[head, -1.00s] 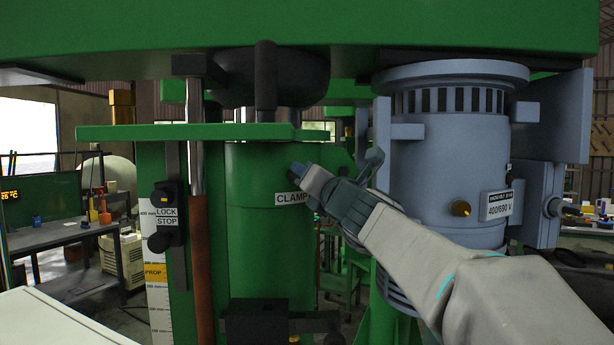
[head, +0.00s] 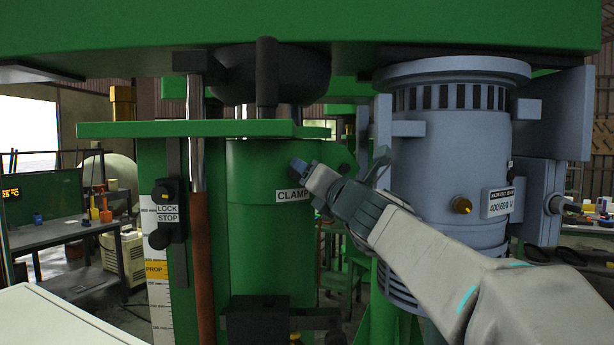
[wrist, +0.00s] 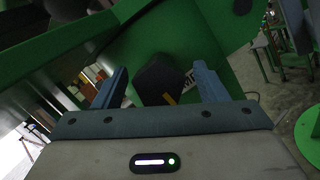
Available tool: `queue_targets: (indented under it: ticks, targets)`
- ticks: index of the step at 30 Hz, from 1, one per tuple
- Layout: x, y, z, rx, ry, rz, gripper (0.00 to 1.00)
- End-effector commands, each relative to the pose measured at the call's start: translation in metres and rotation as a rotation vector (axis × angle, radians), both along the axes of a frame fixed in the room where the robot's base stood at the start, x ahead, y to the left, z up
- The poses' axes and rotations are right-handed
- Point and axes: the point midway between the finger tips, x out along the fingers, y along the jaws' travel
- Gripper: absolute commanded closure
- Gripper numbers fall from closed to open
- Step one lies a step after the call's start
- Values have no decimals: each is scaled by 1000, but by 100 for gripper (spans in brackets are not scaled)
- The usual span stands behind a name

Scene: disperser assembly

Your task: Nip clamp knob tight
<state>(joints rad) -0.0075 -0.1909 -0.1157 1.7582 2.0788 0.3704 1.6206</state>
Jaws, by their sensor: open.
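The clamp knob (wrist: 158,82) shows in the wrist view as a dark, faceted knob with a yellow mark, in front of a green surface. It lies between the two blue-grey fingers of my gripper (wrist: 161,68), with a visible gap on each side. My gripper is open. In the head view my gripper (head: 340,165) is beside the green column, just right of the CLAMP label (head: 293,195). I cannot make out the knob clearly there; my gripper seems to cover it.
A grey-blue motor (head: 450,150) stands close to the right of my gripper. A green plate (head: 190,129) juts out above the column (head: 262,235). A black LOCK/STOP fitting (head: 167,205) and a rust-red rod (head: 203,260) are to the left.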

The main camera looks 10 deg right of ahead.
Motion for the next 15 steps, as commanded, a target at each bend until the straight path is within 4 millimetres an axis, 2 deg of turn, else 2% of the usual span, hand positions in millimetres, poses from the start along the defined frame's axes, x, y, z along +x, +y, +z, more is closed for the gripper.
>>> queue_targets:
  ticks: [9, 15]
  targets:
    - [-61, -13, -11, 1, -3, 2, 34]
    - [-93, -20, -18, 1, -2, 1, 34]
